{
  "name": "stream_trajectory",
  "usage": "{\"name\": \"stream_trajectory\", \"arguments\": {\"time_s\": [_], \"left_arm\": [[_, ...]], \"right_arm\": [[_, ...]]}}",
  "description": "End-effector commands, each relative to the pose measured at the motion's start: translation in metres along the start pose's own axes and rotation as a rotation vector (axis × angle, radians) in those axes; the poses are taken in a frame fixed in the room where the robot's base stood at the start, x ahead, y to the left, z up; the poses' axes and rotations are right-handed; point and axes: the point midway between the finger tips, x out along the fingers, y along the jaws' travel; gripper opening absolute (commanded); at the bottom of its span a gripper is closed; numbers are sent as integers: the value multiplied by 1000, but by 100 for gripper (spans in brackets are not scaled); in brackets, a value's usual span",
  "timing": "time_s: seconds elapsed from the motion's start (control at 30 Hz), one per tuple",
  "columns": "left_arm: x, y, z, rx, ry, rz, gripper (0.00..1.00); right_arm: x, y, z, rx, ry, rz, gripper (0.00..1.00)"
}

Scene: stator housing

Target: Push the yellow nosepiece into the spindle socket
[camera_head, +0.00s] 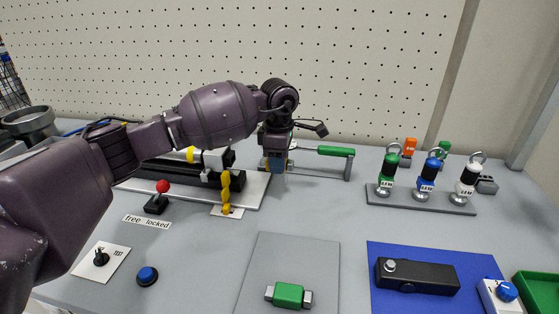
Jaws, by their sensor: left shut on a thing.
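My left gripper (277,163) reaches in from the left over the bench and points down, just right of the black and white spindle unit (215,160). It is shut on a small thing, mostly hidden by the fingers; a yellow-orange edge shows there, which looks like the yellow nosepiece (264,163). The spindle unit lies on a white base plate (252,193), partly behind my arm. The socket's opening cannot be made out. My right gripper is not in view.
A yellow twisted piece (226,190) stands in front of the unit, near a red-knobbed lever (162,187). Eyebolt-topped weights (426,177) stand at right. A green part (289,294) lies on a grey mat (290,250).

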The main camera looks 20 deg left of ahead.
Motion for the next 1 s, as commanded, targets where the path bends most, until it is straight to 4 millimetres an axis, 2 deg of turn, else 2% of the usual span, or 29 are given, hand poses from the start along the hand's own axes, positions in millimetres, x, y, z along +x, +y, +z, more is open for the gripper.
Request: {"name": "stream_trajectory", "arguments": {"time_s": [0.33,1.0], "left_arm": [[-1,0,-19,-2,1,0,8],[0,0,-57,-1,1,0,8]], "right_arm": [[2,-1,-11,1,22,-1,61],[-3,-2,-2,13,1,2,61]]}}
